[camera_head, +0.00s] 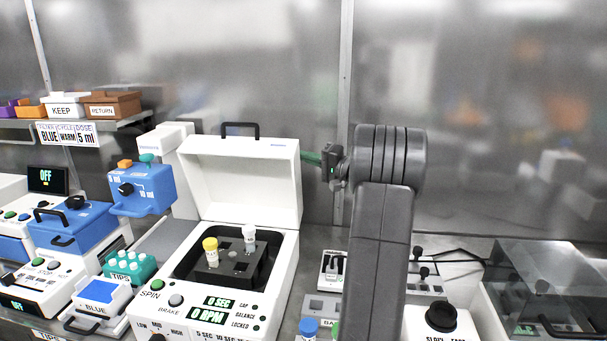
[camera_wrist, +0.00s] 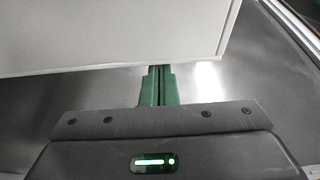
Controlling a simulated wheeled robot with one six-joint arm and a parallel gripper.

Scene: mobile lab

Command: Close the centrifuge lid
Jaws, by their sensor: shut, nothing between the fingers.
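The white centrifuge (camera_head: 272,270) stands on the bench with its lid (camera_head: 243,180) raised, close to upright. A black handle (camera_head: 240,131) sits on the lid's top edge. Inside the open bowl, a dark rotor (camera_head: 232,264) holds a yellow-capped tube (camera_head: 211,250) and a white-capped tube (camera_head: 249,238). My gripper (camera_head: 308,157) is shut and empty at the right edge of the raised lid, near its top. In the wrist view, the green fingers (camera_wrist: 159,84) are together, with their tips at the edge of the pale lid (camera_wrist: 110,35). I cannot tell whether they touch it.
A blue box device (camera_head: 142,190) and a teal tips rack (camera_head: 130,265) stand left of the centrifuge. Small devices (camera_head: 325,305) stand to its right, beneath my arm. A clear-covered box (camera_head: 545,285) is at far right. A metal wall (camera_head: 450,120) rises behind.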

